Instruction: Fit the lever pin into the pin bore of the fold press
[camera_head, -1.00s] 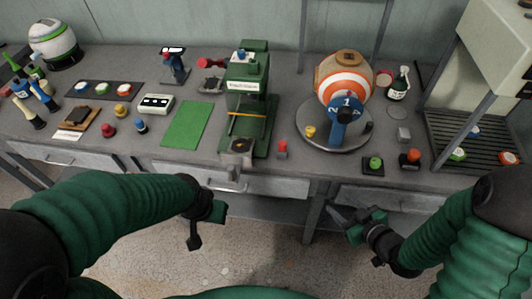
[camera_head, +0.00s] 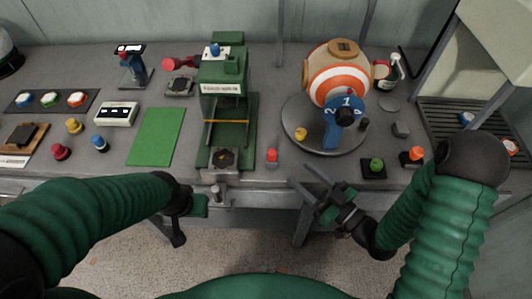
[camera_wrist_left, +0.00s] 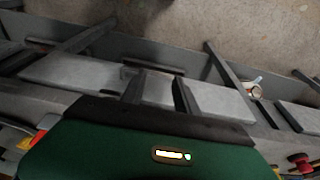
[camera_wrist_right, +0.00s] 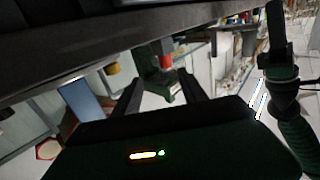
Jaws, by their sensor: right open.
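The fold press appears to be the tall green machine (camera_head: 225,90) with a white label, standing left of the middle of the table; its label is too small to read. A metal plate (camera_head: 222,160) with a dark recess is at its front foot. I cannot make out the pin bore. I cannot tell which thing is the lever pin; a small red-topped piece (camera_head: 272,156) stands right of the press. My right gripper (camera_head: 310,185) is open and empty near the table's front edge, right of the red-topped piece. My left gripper (camera_wrist_left: 157,85) is open and empty, below the front edge, left of the press.
A striped drum (camera_head: 338,75) on a round base stands right of the press. A green mat (camera_head: 156,136) lies left of it. Small buttons (camera_head: 376,165) stand at the right front. A grey rack (camera_head: 470,130) is at the far right.

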